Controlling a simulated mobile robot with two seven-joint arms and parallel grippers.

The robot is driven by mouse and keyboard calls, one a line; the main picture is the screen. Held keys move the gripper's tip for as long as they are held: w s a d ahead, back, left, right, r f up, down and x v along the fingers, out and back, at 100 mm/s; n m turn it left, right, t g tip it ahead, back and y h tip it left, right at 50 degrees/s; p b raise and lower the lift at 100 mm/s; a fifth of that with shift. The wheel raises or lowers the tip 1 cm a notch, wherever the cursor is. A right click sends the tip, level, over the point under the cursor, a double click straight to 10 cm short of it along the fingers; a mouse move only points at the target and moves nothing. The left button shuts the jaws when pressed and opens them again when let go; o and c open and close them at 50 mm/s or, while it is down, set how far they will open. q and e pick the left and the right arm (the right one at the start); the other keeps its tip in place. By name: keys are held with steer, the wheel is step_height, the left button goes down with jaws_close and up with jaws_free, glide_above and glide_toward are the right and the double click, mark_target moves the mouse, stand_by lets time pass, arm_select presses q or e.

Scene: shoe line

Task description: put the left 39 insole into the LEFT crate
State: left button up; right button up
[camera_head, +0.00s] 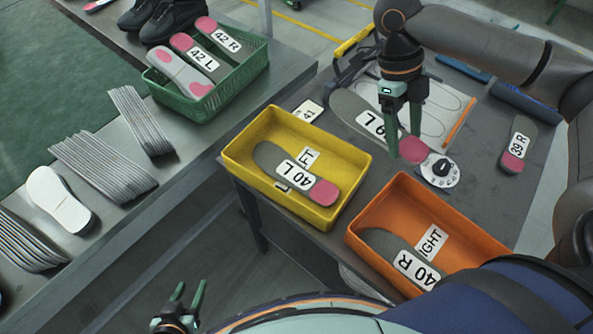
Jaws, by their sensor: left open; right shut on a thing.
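The left 39 insole (352,108) is grey with a pink heel, at the right table's far side; its label reads "9 L", partly hidden by my gripper. My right gripper (403,142) comes from above and is shut on this insole near its heel. I cannot tell whether the insole is lifted off the table. The yellow LEFT crate (240,150) stands left of it and holds a 40 L insole (322,191) that partly covers the crate's label. My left gripper (188,293) is open and empty at the bottom left, away from the insole and the crate.
An orange RIGHT crate (358,233) holding a 40 R insole (382,240) stands nearer me. A 39 R insole (517,143) and a round white dial-like thing (440,171) lie on the table. A green basket (225,97) holds several insoles on the left bench.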

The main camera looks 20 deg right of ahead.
steer(key=shift+s+d+r+n, duration=0.2)
steer(key=shift+d+r+n, duration=0.3)
steer(key=shift+n, duration=0.1)
steer(key=shift+h, duration=0.3)
steer(key=w+a+f, duration=0.1)
steer(key=a, duration=0.1)
steer(key=w+a+f, duration=0.1)
steer(key=w+a, duration=0.1)
steer(key=a, duration=0.1)
steer(key=w+a+f+b, duration=0.1)
steer(key=w+a+f, duration=0.1)
steer(key=a, duration=0.1)
steer(key=shift+w+f, duration=0.1)
steer(key=shift+w, duration=0.1)
glide_above(335, 177)
steer(key=w, duration=0.1)
step_height(335, 177, down, 4)
steer(key=shift+w+a+f+b, duration=0.15)
steer(key=shift+a+f, duration=0.05)
steer(key=shift+f, duration=0.6)
steer(key=shift+w+a+f+b, duration=0.15)
steer(key=shift+a+f+b, duration=0.1)
steer(key=shift+f, duration=0.5)
steer(key=shift+w+a+f+b, duration=0.1)
steer(key=shift+w+a+f, duration=0.1)
steer(key=shift+f, duration=0.6)
steer(key=shift+f, duration=0.6)
steer(key=o, duration=1.3)
